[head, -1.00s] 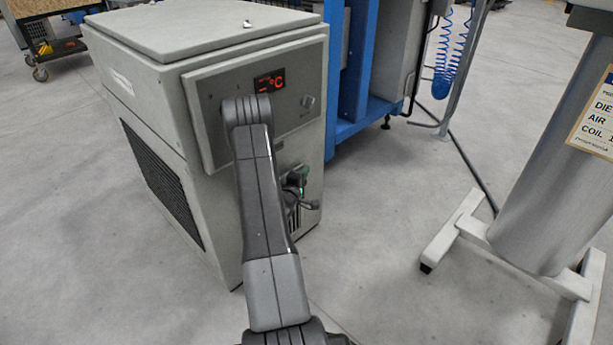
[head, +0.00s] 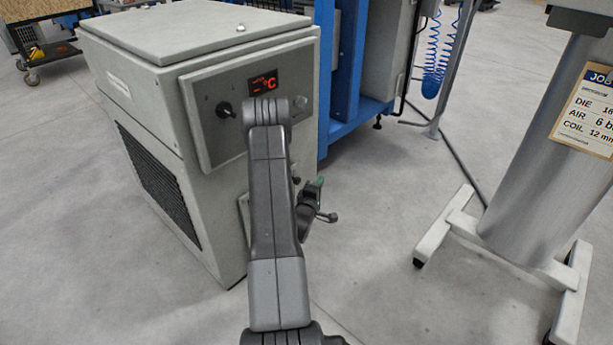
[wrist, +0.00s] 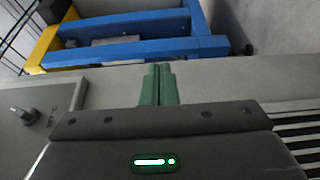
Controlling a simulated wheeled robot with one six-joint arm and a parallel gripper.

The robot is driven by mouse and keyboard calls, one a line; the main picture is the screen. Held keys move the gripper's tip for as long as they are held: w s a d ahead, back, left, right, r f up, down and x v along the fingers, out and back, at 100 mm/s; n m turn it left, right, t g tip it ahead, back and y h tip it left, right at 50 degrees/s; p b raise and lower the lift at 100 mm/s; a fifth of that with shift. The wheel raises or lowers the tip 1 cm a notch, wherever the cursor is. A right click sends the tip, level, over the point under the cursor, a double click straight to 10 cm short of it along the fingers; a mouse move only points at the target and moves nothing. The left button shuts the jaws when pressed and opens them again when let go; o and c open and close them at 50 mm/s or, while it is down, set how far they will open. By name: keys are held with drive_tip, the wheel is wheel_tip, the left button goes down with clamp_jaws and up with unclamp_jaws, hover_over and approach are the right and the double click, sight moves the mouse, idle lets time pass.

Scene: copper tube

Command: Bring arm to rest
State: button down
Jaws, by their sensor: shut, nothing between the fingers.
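My arm (head: 270,200) rises in front of the grey cabinet in the head view, with its bend over the front panel. My gripper (head: 318,184) shows only in part to the right of the arm, low before the cabinet's front. In the wrist view my gripper (wrist: 158,84) has its two green fingers together with nothing between them. The pale cabinet surface lies behind the fingers there. I cannot tell the gap between fingers and cabinet.
The grey cabinet (head: 150,115) with a red display (head: 265,83) and a black knob (head: 224,109) stands close ahead. A blue frame (head: 345,125) is behind it. A grey column with a job card (head: 590,112) stands at right. Open floor lies between.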

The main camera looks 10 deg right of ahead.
drive_tip(key=s+d, duration=0.2)
drive_tip(key=s, duration=0.1)
drive_tip(key=shift+s+d+p, duration=0.15)
drive_tip(key=shift+d+p, duration=0.15)
drive_tip(key=shift+p, duration=0.05)
